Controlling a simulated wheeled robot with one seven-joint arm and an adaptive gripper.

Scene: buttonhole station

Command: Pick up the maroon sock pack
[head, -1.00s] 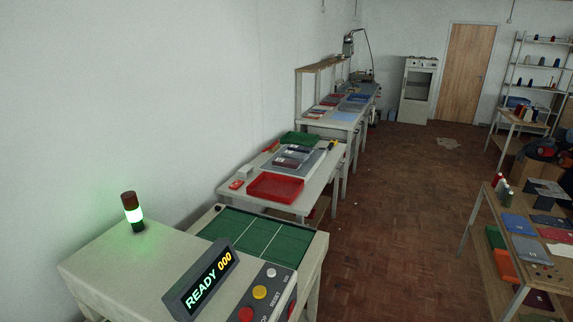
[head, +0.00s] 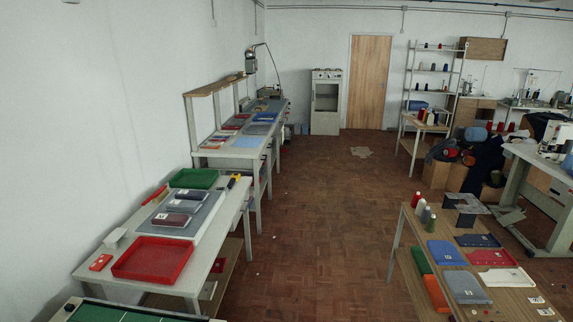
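A dark maroon pack (head: 171,219) with a small white label lies on a grey mat (head: 207,211) on the left table. I take it to be the maroon sock pack. It is the nearest of a row of packs on that mat. Behind it lie a dark grey-blue pack (head: 183,206) and another bluish pack (head: 191,194). My gripper is not in view.
A red tray (head: 153,259) stands in front of the mat, with a small red item (head: 101,262) beside it. A green tray (head: 194,178) is behind the packs.

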